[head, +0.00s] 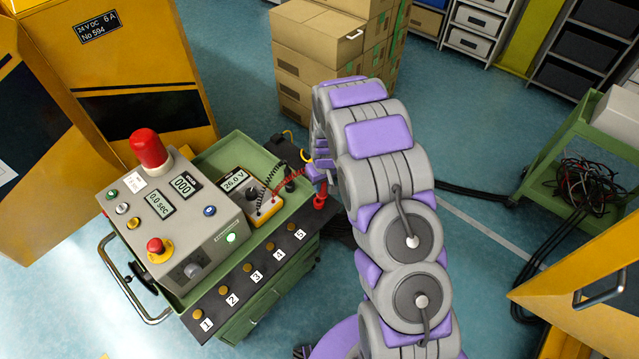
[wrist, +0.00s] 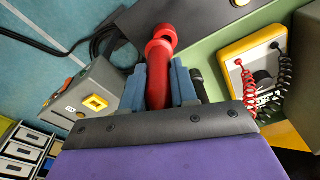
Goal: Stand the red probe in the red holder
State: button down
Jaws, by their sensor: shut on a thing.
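The red probe (wrist: 158,75) is between the blue fingers of my gripper (wrist: 159,88) in the wrist view, and the fingers are shut on it. In the head view my gripper (head: 318,168) is partly hidden by my arm, beside the right edge of the green cart. A red piece (head: 320,198) shows just below it; I cannot tell whether this is the probe or the red holder. A red coiled lead runs from the yellow meter (head: 258,194) towards my gripper. The red holder cannot be told apart from the probe in the wrist view.
A black probe (head: 290,184) stands near the meter, close to my gripper; it also shows beside the right finger (wrist: 197,80). A grey control box (head: 180,215) and a numbered button strip (head: 255,275) are on the green cart (head: 236,142). Cardboard boxes (head: 325,50) stand behind.

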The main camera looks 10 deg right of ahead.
jog(key=shift+a, duration=0.95)
jog(key=shift+d+f, duration=0.1)
jog(key=shift+d, duration=0.85)
jog(key=shift+a+f, duration=0.15)
jog(key=shift+a, duration=0.6)
jog(key=shift+d+f, duration=0.2)
jog(key=shift+f, duration=0.15)
jog(key=shift+a+f, duration=0.1)
jog(key=shift+a, duration=0.2)
jog(key=shift+d+f, duration=0.2)
jog(key=shift+f, duration=0.35)
jog(key=c, duration=0.8)
grip_release()
